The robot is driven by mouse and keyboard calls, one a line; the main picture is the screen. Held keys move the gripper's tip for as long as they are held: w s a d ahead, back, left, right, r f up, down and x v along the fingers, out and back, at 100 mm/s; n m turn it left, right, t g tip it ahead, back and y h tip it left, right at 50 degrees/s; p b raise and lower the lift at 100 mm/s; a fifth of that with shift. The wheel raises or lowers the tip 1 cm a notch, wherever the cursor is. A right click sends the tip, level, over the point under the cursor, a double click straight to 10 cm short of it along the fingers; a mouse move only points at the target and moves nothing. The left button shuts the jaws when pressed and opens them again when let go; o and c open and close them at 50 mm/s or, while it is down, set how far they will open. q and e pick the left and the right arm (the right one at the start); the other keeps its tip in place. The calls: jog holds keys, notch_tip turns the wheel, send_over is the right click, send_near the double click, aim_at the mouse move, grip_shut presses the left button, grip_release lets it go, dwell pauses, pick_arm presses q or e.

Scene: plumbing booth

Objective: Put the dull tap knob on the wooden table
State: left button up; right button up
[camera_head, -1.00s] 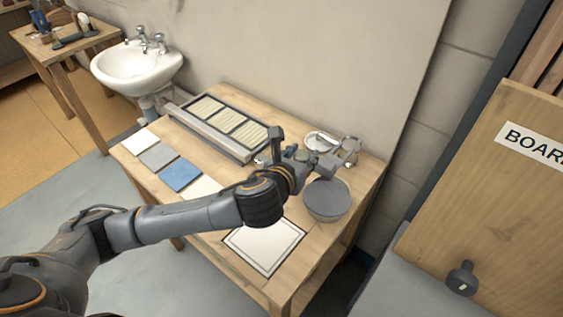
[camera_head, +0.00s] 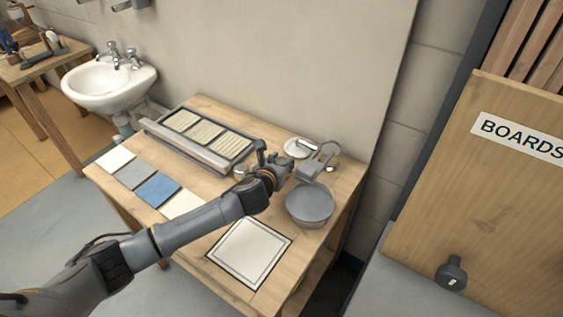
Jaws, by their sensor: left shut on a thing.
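My left gripper (camera_head: 286,168) is over the right back part of the wooden table (camera_head: 318,244), beside a grey block with a bent metal pipe (camera_head: 311,169). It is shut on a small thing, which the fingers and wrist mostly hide. I take it to be the dull tap knob, but I cannot make out its shape. Whether it touches the block or the table I cannot tell. My right gripper is not in view.
A slatted tray (camera_head: 205,136), several flat tiles (camera_head: 157,189) and a framed white mat (camera_head: 250,252) lie on the table. A BOARDS panel (camera_head: 490,210) is at right.

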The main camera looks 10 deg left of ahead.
pick_arm(q)
jog(key=shift+f, duration=0.15)
jog(key=o, duration=1.2)
jog(key=p+v, duration=0.1)
jog(key=v, duration=1.1)
